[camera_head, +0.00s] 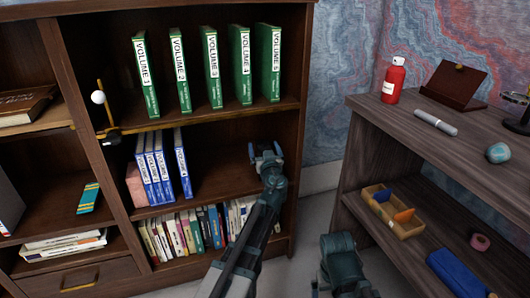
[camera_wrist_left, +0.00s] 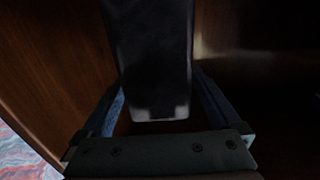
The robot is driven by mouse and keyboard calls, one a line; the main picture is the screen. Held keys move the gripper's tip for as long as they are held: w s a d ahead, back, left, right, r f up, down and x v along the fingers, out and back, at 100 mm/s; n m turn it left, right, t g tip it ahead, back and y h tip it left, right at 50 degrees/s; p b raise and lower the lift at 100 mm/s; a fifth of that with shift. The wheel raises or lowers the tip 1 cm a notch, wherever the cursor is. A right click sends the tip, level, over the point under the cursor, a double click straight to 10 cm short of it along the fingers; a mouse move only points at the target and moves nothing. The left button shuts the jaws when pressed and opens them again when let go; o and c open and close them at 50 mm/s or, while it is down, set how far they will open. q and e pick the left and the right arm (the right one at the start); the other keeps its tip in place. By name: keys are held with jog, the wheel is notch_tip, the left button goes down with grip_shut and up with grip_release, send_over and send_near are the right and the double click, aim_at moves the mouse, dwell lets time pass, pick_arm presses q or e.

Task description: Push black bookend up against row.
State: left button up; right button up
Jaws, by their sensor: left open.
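A row of blue-and-white books (camera_head: 160,168) stands on the middle shelf (camera_head: 215,188) of the bookcase, at its left side, with the rightmost book leaning a little. My left gripper (camera_head: 264,152) is over the right part of that shelf, well right of the row. In the left wrist view, a black slab (camera_wrist_left: 150,60), apparently the bookend, lies between the two open fingers (camera_wrist_left: 160,110). Contact with the fingers cannot be told. In the head view the gripper hides most or all of the bookend. My right gripper is not clearly in view; only an arm part shows at the bottom.
Green volumes (camera_head: 210,68) stand on the shelf above and small books (camera_head: 190,228) fill the shelf below. A pink block (camera_head: 135,185) sits left of the blue row. Bare shelf lies between the row and my left gripper. A desk (camera_head: 400,140) stands at right.

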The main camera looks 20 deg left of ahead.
pick_arm(q)
grip_shut()
dwell(0.6)
jog(key=shift+s+a, duration=0.45)
jog(key=shift+a, duration=0.2)
jog(key=shift+s+a, duration=0.4)
jog(key=shift+a, duration=0.2)
jog(key=shift+s+a, duration=0.2)
jog(key=shift+a, duration=0.1)
jog(key=shift+s+a, duration=0.4)
jog(key=shift+a, duration=0.2)
jog(key=shift+s+a, duration=0.2)
jog(key=shift+a, duration=0.1)
jog(key=shift+s+a, duration=0.2)
jog(key=shift+a, duration=0.1)
